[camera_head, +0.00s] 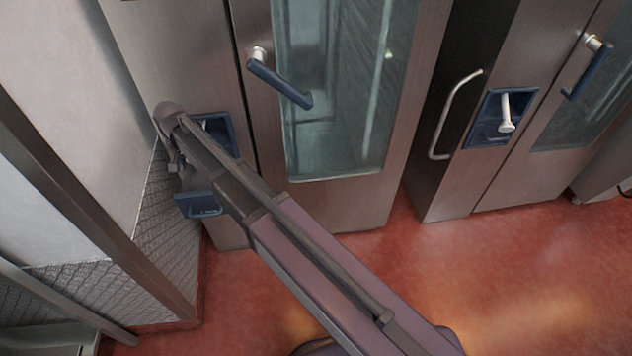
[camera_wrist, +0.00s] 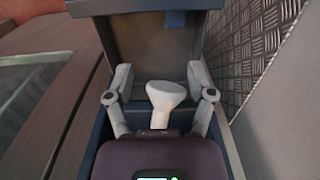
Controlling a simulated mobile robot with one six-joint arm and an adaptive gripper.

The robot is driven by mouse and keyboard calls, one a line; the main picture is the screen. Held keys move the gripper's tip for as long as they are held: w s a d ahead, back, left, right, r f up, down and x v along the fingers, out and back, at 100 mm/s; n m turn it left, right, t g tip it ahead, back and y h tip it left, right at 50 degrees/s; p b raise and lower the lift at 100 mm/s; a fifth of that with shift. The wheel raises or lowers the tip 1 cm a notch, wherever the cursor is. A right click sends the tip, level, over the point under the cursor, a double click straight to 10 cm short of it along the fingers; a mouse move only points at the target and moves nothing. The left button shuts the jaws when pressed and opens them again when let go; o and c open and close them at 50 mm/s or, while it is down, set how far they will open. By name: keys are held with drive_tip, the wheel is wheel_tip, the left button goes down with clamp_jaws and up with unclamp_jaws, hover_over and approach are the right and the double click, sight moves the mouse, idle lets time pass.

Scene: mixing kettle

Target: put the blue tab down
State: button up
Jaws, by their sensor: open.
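The blue tab (camera_head: 201,205) appears to be the blue panel that juts out low on the left cabinet's front, with a small pale mark on it. In the wrist view a dark panel with blue edges (camera_wrist: 148,50) stands beyond the fingers, probably the same part. A white knob-like lever (camera_wrist: 165,97) sits in the blue recess between my fingers. My gripper (camera_wrist: 160,75) is open, one finger on each side of the lever, with no clear grip on anything. In the head view my arm hides much of the recess (camera_head: 222,131), and the gripper is hard to make out.
The left cabinet has a glass door with a blue-tipped handle (camera_head: 280,83). A second cabinet at right has a similar blue recess with a white lever (camera_head: 506,112) and a curved bar handle (camera_head: 450,115). A textured metal wall (camera_head: 165,235) is close at left. Red floor (camera_head: 500,270) is clear.

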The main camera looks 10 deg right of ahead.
drive_tip(key=s+d, duration=0.5)
drive_tip(key=d, duration=0.7)
drive_tip(key=s+d, duration=0.6)
drive_tip(key=d, duration=0.6)
drive_tip(key=s+d, duration=0.5)
drive_tip(key=d, duration=0.8)
drive_tip(key=shift+s+n, duration=0.4)
wheel_tip(320, 180, up, 13)
drive_tip(key=p, duration=1.3)
